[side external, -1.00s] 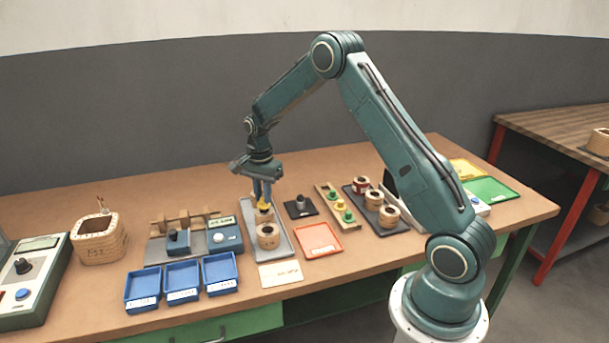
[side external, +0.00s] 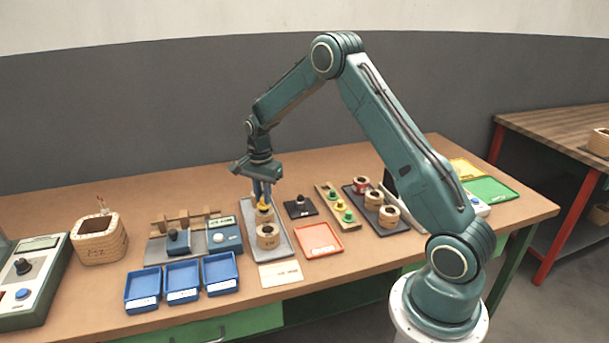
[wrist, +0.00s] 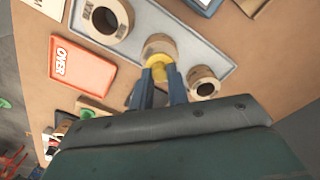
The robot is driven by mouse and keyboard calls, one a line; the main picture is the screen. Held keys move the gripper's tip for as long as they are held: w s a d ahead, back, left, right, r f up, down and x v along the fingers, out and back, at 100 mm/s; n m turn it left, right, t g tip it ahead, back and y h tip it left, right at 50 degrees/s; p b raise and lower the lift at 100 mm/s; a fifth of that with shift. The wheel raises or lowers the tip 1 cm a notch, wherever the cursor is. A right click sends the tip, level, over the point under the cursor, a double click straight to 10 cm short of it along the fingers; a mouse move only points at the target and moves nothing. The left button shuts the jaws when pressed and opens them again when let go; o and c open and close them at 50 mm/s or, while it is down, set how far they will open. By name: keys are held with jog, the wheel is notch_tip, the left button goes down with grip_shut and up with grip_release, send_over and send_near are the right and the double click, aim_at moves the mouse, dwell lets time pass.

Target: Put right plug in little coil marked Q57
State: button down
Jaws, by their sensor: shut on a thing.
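My gripper (wrist: 160,85) is shut on a yellow plug (wrist: 161,64), which also shows in the side view (side external: 264,204). The plug is at the top of the middle small coil (wrist: 157,44) on the grey tray; I cannot tell how deep it sits. This coil is partly hidden by the plug and fingers. A larger open coil (wrist: 104,18) is on one side of it, nearer the tray's front in the side view (side external: 268,236). Another open coil (wrist: 204,83) is on the other side. I cannot read Q57 on any coil.
The grey tray (side external: 284,246) lies between blue bins (side external: 182,279) and a red-orange tray (side external: 319,241). A wooden strip with green and yellow plugs (side external: 341,206) stands to the right, near a dark tray of coils (side external: 390,216). The table's front edge is mostly clear.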

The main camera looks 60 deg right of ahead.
jog(key=shift+f, duration=0.75)
jog(key=c, duration=0.9)
grip_release()
jog(key=shift+r, duration=0.1)
jog(key=shift+r, duration=3.1)
